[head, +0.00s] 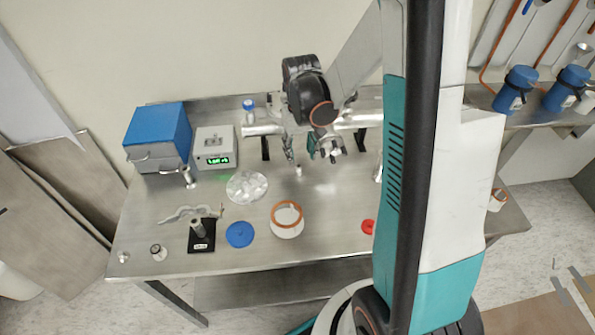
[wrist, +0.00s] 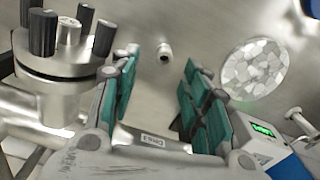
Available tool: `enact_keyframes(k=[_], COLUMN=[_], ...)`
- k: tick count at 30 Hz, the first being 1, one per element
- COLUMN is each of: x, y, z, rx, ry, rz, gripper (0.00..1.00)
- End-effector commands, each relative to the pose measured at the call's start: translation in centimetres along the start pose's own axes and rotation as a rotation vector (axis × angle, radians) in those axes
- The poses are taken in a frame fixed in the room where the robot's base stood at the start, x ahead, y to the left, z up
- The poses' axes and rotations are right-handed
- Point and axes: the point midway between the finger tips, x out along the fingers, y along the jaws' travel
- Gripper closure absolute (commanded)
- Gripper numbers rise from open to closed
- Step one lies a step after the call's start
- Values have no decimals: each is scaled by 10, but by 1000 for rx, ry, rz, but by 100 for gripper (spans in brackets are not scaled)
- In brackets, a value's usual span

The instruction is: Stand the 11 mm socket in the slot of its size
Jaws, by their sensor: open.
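A small pale metallic cylinder (wrist: 165,52) stands on the steel bench, seen between and beyond my fingertips in the wrist view. It shows in the head view (head: 298,170) just below my gripper. It looks like a socket, but no size marking can be read. My gripper (head: 315,150) is open and empty above the bench, its teal-padded fingers apart in the wrist view (wrist: 162,64). The cylinder appears apart from both fingers. I cannot make out a slot marked 11 mm in either view.
A round faceted disc (head: 247,186) lies left of the cylinder. A readout box (head: 214,147) and blue box (head: 158,137) stand behind. A metal fitting with dark posts (wrist: 68,60) is close to my gripper. A ringed white pot (head: 287,222) and blue lid (head: 240,234) are in front.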

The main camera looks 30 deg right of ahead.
Motion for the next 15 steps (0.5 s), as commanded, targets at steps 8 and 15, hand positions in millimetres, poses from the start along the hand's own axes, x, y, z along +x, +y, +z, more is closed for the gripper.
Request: enact_keyframes(k=[8, 15], x=[19, 50], y=[-1, -7], z=[0, 1], rx=[0, -1], ry=[0, 1], rz=[0, 0], gripper=[57, 57])
